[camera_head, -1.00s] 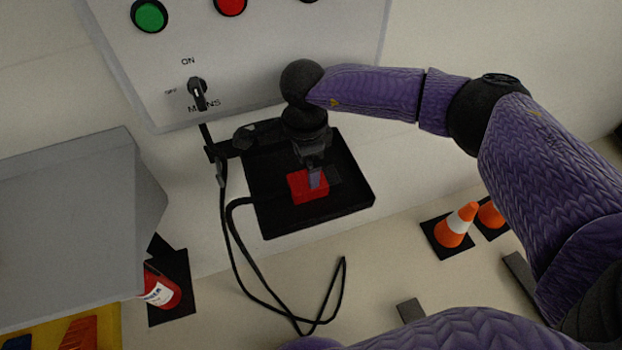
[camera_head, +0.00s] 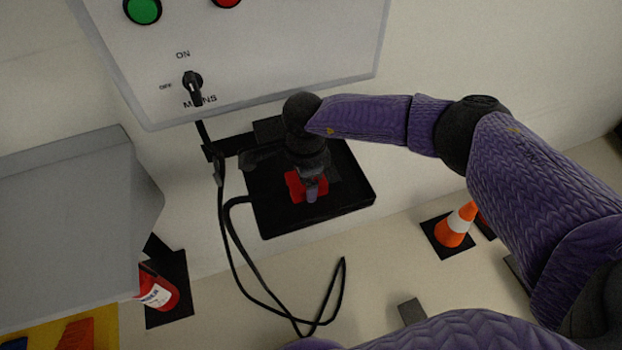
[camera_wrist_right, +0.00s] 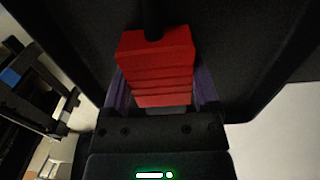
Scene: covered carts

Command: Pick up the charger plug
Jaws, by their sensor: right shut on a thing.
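The red charger plug (camera_head: 296,187) is at the black box-like holder (camera_head: 345,206) in front of the white wall. My right gripper (camera_head: 311,190) comes down over the plug from above and is shut on it. In the right wrist view the plug (camera_wrist_right: 160,65) is a ribbed red block between my two purple-sided fingers (camera_wrist_right: 157,96), with a dark cable leaving its far end. I cannot tell whether the plug touches the holder. My left gripper is not in view.
A grey panel with a MAINS switch (camera_head: 193,84) and a green button (camera_head: 143,10) is above. A black cable (camera_head: 240,262) loops down to the floor.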

